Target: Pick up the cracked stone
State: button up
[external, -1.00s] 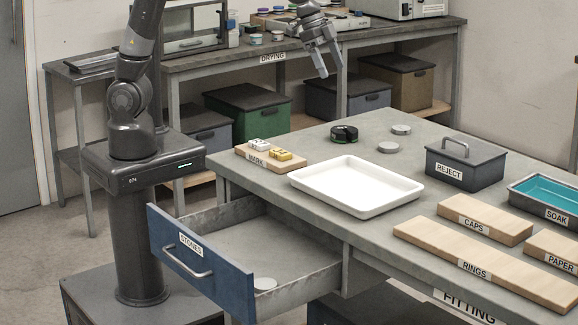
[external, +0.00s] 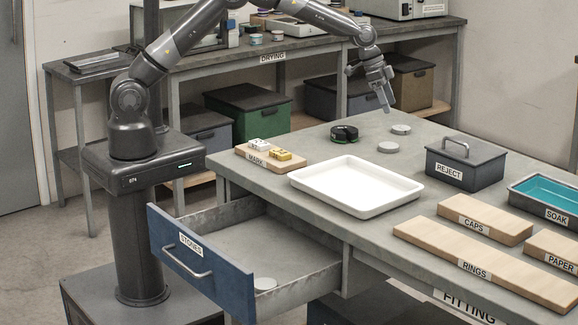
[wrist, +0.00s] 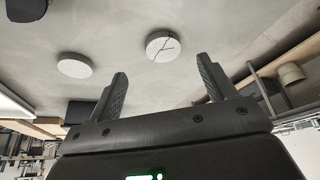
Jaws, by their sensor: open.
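The cracked stone (wrist: 162,46) is a pale round disc with dark crack lines across its face, lying flat on the grey table in the wrist view. By layout it matches the rear disc (external: 401,129) in the external view, where its cracks are too small to make out. A plain, unmarked round stone (wrist: 74,65) lies to its left in the wrist view; it is the nearer disc (external: 388,147) in the external view. My gripper (external: 386,106) is open and empty above the table's back edge, apart from both stones. In the wrist view its fingers (wrist: 163,88) spread below the cracked stone.
A black round object (external: 344,133) lies left of the stones. A white tray (external: 357,207) and the dark REJECT box (external: 465,163) stand nearer the front. The STONES drawer (external: 205,265) is open with a pale disc (external: 265,284) inside.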

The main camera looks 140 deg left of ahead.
aim_at(399, 127)
jog(key=x, duration=0.7)
jog(key=shift+a, duration=0.2)
jog(key=c, duration=1.1)
